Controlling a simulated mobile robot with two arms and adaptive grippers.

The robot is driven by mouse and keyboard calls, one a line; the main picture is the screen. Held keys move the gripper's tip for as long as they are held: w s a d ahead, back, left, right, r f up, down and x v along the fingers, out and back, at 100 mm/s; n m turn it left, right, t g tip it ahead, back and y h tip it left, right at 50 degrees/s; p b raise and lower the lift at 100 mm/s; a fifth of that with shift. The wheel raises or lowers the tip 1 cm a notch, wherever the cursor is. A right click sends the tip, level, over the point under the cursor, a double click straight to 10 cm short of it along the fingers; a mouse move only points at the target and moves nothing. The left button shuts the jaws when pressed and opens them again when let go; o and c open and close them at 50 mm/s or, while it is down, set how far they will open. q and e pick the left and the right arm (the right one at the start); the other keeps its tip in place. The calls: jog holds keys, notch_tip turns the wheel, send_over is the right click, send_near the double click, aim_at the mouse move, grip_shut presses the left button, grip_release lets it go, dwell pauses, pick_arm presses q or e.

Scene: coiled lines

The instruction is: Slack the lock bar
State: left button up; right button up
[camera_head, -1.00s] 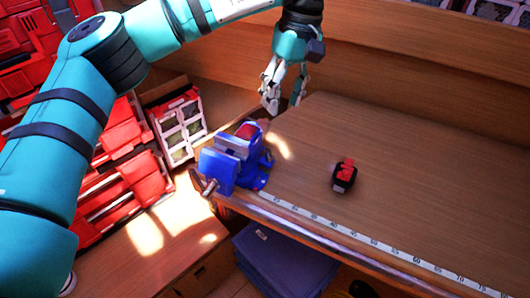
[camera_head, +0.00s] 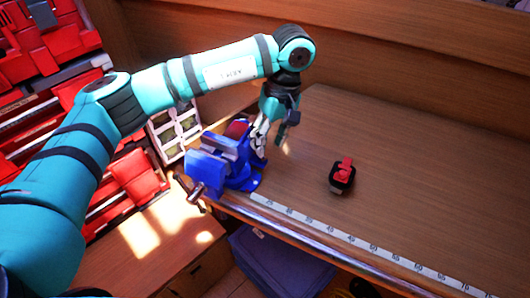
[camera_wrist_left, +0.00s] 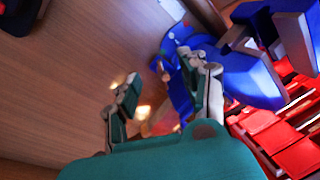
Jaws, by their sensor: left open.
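A blue bench vise (camera_head: 232,172) is fixed at the left corner of the wooden bench, with a grey metal bar handle (camera_head: 196,190) at its front. The vise also shows in the left wrist view (camera_wrist_left: 250,80), with small metal parts low on its base (camera_wrist_left: 165,70). I cannot tell clearly which of these is the lock bar. My left gripper (camera_head: 270,143) points down just behind and right of the vise, and hides part of it. In the left wrist view its two fingers (camera_wrist_left: 172,80) are apart with nothing held between them. My right gripper is not in view.
A small black and red object (camera_head: 342,175) sits on the bench right of the vise. A measuring strip (camera_head: 350,238) runs along the front edge. Red storage bins (camera_head: 135,180) stand at the left. The bench's right side is clear.

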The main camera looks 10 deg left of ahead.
aim_at(265, 157)
pick_arm(q)
jog(key=f, duration=0.1)
jog(key=f+p, duration=0.1)
jog(key=f, duration=0.2)
jog(key=shift+s+a, duration=0.35)
jog(key=shift+a, duration=0.05)
jog(key=shift+f+p, duration=0.3)
jog(key=shift+f, duration=0.5)
grip_shut()
jog(key=shift+s+r, duration=0.1)
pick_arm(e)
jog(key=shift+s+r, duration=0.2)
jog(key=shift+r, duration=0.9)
